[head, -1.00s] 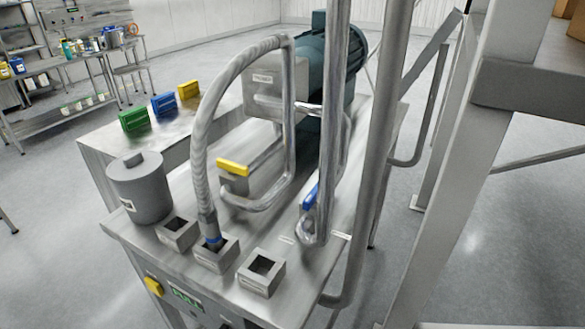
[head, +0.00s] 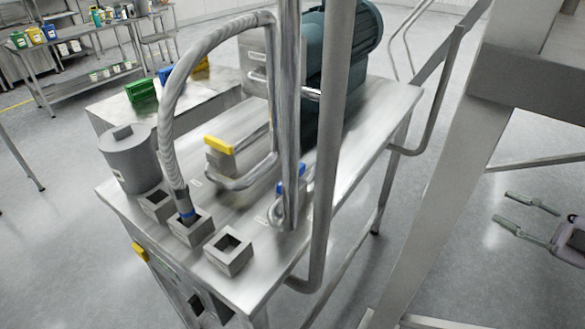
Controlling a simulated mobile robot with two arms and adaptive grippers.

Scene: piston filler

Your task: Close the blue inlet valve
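The blue inlet valve's handle (head: 296,180) shows low on the steel table, partly hidden behind an upright pipe. It looks tilted, and I cannot tell whether the valve is open or closed. A yellow valve handle (head: 219,145) lies left of it on another pipe fitting. My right gripper (head: 502,205) is at the right edge, far from the valve, with its two fingers spread and nothing between them. My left gripper is out of view.
The steel table (head: 345,150) carries a teal motor (head: 345,50), a grey canister (head: 130,160), a curved hose (head: 168,110) and square sockets. A thick frame post (head: 440,160) stands between my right gripper and the table. Green (head: 142,90) and blue blocks lie behind.

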